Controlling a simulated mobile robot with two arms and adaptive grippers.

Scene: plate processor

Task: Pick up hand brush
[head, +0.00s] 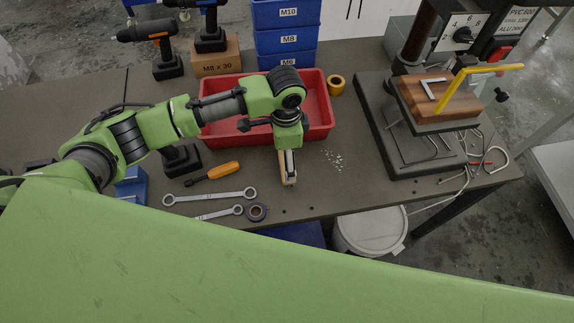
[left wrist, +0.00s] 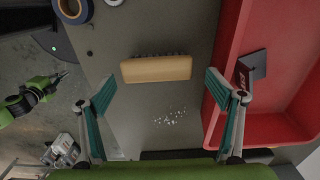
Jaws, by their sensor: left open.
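The hand brush (left wrist: 156,68) shows in the left wrist view as a pale wooden block with dark bristles along its upper side. It lies on the grey-brown table, near the red bin. In the head view it is mostly hidden by my left gripper (head: 289,168), which points down over it. In the left wrist view my left gripper (left wrist: 160,84) is open, its teal-padded fingers wide apart with the brush ahead between them, nothing held.
The red bin (head: 322,122) stands behind the brush. White crumbs (head: 335,160) lie to the right. An orange screwdriver (head: 216,171), wrenches (head: 210,196) and tape (head: 257,212) lie left. The drill stand (head: 430,150) is at the right. A white bucket (head: 370,233) stands below the front edge.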

